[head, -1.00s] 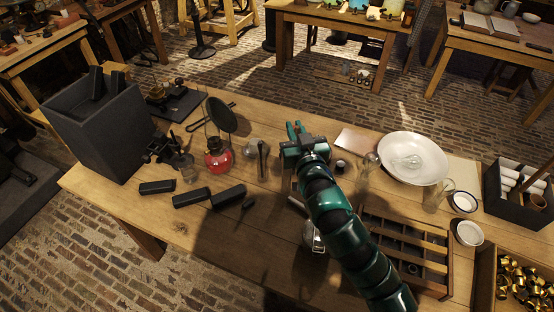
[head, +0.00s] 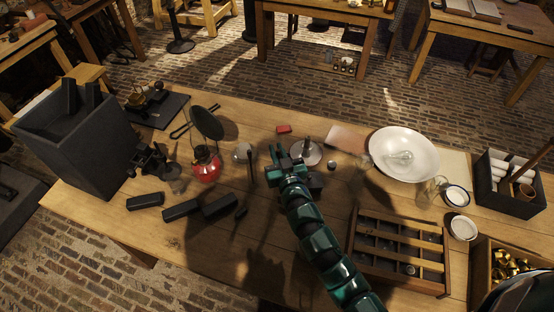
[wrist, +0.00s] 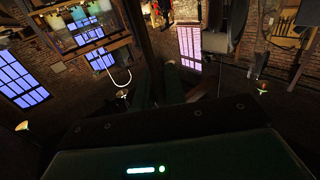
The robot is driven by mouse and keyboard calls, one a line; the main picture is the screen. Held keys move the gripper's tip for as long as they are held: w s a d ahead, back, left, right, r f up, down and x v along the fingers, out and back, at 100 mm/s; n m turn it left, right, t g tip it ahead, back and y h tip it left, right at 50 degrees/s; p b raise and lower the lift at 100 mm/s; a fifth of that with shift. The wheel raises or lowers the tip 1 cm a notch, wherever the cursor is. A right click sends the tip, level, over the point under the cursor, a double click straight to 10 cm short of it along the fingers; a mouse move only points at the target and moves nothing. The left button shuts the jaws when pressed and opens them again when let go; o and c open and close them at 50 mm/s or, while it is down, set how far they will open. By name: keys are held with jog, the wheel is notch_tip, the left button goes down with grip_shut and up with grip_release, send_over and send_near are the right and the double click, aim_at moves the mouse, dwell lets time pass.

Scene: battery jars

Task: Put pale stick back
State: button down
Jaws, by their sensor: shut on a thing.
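Several pale sticks (head: 497,170) lie in a dark open box (head: 526,207) at the table's right edge. My gripper (head: 276,152) is over the middle of the table, far to the left of that box. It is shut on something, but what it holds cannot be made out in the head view. In the wrist view, my gripper (wrist: 160,85) is dark and points out at the room, and its held thing is not clear there.
A wooden slotted tray (head: 400,292) lies right of my arm. A white bowl (head: 428,165), a glass jar (head: 430,190) and small white dishes stand between it and the box. A red lantern (head: 206,165), black blocks and a dark bin (head: 75,150) are at left.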

jog(key=shift+f, duration=2.3)
jog(key=shift+f, duration=0.2)
jog(key=c, duration=1.5)
grip_release()
jog(key=shift+o, duration=0.2)
jog(key=shift+r, duration=0.25)
jog(key=b+v, duration=0.2)
jog(key=v, duration=0.5)
jog(key=shift+s+b, duration=0.25)
jog(key=shift+b, duration=0.05)
